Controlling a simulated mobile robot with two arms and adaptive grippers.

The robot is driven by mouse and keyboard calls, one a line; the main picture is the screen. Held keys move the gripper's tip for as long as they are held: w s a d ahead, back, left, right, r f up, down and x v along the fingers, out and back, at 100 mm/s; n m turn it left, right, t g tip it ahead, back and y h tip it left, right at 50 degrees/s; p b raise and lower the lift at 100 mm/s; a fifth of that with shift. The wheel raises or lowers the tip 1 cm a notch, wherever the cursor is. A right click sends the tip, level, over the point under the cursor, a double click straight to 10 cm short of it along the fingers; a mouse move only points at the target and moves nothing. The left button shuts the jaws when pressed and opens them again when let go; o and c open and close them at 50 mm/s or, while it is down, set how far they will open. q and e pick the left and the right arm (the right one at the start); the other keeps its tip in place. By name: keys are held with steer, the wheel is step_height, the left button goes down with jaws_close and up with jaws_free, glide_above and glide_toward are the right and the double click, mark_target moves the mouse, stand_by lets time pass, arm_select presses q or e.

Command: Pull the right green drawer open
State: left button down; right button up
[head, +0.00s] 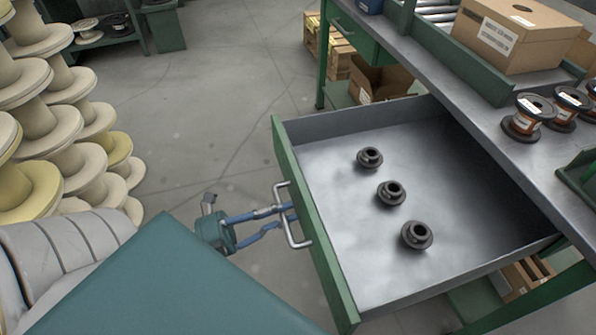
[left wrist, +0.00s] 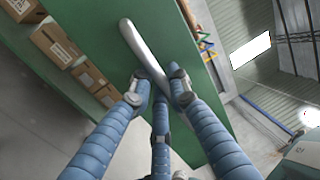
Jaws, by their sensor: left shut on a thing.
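The green drawer (head: 312,226) stands pulled well out from the workbench, with its grey inside in full view. Several dark spools or flanges are set apart; three lie on its floor, one of them in the middle (head: 391,193). A silver bar handle (head: 291,226) is fixed to its green front. My left gripper (head: 285,212) reaches the handle from the left and is shut on it. In the left wrist view, the blue fingers (left wrist: 160,92) close on both sides of the handle (left wrist: 140,50), in front of the green panel. My right gripper is not in view.
The workbench (head: 466,125) at right bears a cardboard box (head: 519,32) and several copper spools (head: 528,117). Stacked cream spools (head: 60,140) stand at the left. An open carton (head: 380,80) sits behind the drawer. The floor (head: 215,110) beyond the handle is clear.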

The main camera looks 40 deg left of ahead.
arm_select(q)
steer(key=shift+s+a+r, duration=0.1)
steer(key=shift+s+a, duration=0.3)
steer(key=shift+s, duration=0.05)
steer(key=c, duration=1.7)
jaws_free()
steer(key=v, duration=1.2)
